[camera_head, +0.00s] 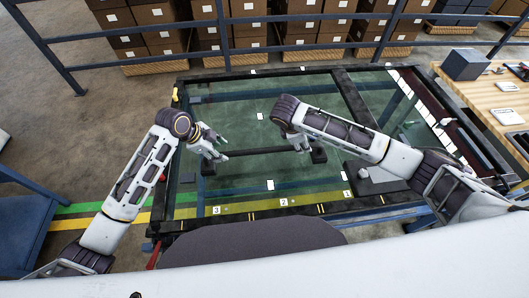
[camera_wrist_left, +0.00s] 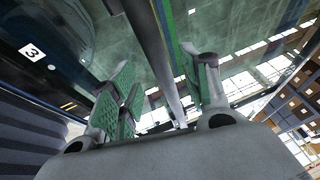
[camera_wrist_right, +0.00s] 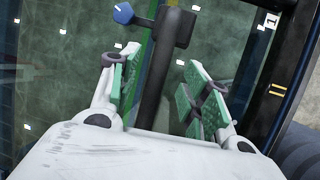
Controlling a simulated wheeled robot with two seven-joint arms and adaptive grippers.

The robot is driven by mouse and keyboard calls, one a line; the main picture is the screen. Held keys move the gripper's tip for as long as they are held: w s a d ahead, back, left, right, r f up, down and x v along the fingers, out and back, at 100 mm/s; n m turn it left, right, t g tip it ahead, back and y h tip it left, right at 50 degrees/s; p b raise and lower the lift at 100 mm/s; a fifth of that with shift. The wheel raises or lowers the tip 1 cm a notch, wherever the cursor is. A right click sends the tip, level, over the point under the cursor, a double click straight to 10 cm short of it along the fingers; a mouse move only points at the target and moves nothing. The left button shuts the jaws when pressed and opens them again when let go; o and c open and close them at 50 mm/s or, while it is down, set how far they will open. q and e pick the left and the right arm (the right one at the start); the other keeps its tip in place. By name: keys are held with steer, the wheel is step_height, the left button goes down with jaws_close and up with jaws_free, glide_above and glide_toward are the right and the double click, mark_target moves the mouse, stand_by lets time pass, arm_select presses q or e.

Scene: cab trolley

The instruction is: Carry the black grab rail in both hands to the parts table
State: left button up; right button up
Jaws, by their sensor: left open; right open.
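The black grab rail (camera_head: 262,151) lies across the glass-topped trolley (camera_head: 260,118), with a block-like foot at each end. My left gripper (camera_head: 221,148) is at the rail's left part, open. In the left wrist view the rail (camera_wrist_left: 155,50) runs between the spread green-padded fingers (camera_wrist_left: 165,78). My right gripper (camera_head: 301,147) is over the rail's right part, open. In the right wrist view the rail (camera_wrist_right: 156,75) passes between its open fingers (camera_wrist_right: 160,85), close to the end foot. The parts table (camera_head: 478,93) has a wooden top and stands at the right.
A dark frame edges the trolley, with numbered labels at the front. A blue railing (camera_head: 150,33) and stacked cartons stand behind. A blue cart (camera_head: 24,232) is at the left.

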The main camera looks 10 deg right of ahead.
mark_target(224, 153)
arm_select(q)
steer(key=shift+x, duration=2.7)
arm_select(e)
steer(key=shift+x, duration=2.7)
arm_select(q)
jaws_close()
arm_select(e)
jaws_close()
steer(key=shift+r, duration=0.1)
